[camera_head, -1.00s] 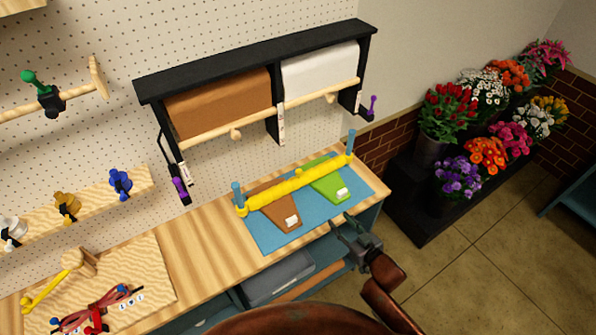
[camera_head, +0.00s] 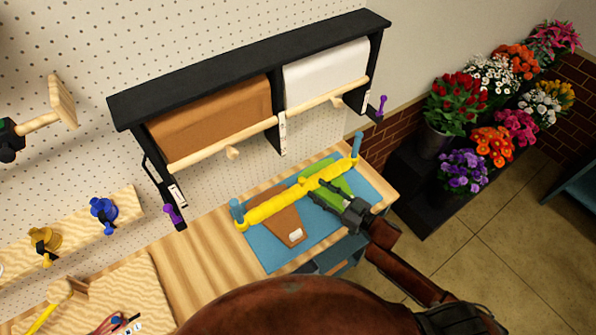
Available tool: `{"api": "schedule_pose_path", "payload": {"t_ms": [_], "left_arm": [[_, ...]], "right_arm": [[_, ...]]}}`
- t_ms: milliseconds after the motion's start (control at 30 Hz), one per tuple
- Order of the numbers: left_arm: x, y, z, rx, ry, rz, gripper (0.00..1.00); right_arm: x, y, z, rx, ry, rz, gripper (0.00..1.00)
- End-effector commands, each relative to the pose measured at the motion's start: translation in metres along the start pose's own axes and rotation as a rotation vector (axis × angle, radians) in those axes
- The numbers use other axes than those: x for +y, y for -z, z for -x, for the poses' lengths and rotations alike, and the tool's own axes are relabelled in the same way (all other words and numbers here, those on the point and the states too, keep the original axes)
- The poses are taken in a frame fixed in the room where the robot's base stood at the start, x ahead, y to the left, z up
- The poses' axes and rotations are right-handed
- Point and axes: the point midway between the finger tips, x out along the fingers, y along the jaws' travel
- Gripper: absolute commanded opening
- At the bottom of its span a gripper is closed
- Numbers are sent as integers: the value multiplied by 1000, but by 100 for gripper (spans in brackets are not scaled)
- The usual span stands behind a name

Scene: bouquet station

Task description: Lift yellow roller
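The yellow roller (camera_head: 281,205) lies across the blue mat (camera_head: 268,254) on the wooden bench, with a blue upright peg near each end. A brown piece (camera_head: 287,226) and a green piece (camera_head: 352,190) lie on the mat under the roller's line. My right gripper (camera_head: 328,191) reaches in from the lower right over the green piece, its fingers pointing at the roller's right half. The fingers look parted, and I cannot tell whether they touch the roller. My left gripper is out of view.
A black rack (camera_head: 250,65) with brown and white paper rolls hangs above the mat. Purple-handled tools hang at its ends. Flower buckets (camera_head: 462,170) stand on a dark stand at the right.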

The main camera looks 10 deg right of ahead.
Motion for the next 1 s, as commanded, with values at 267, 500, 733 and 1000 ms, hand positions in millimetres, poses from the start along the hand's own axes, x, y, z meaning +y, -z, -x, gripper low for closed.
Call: {"api": "schedule_pose_path", "payload": {"t_ms": [267, 500, 733, 1000], "left_arm": [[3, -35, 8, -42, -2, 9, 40], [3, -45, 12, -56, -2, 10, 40], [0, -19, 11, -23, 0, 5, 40], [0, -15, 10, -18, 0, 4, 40]], "right_arm": [[-5, 3, -49, 4, 16, 0, 37], [-6, 2, -77, 2, 16, 0, 37], [-5, 1, -82, 1, 14, 0, 37], [-5, 1, -81, 1, 12, 0, 28]]}}
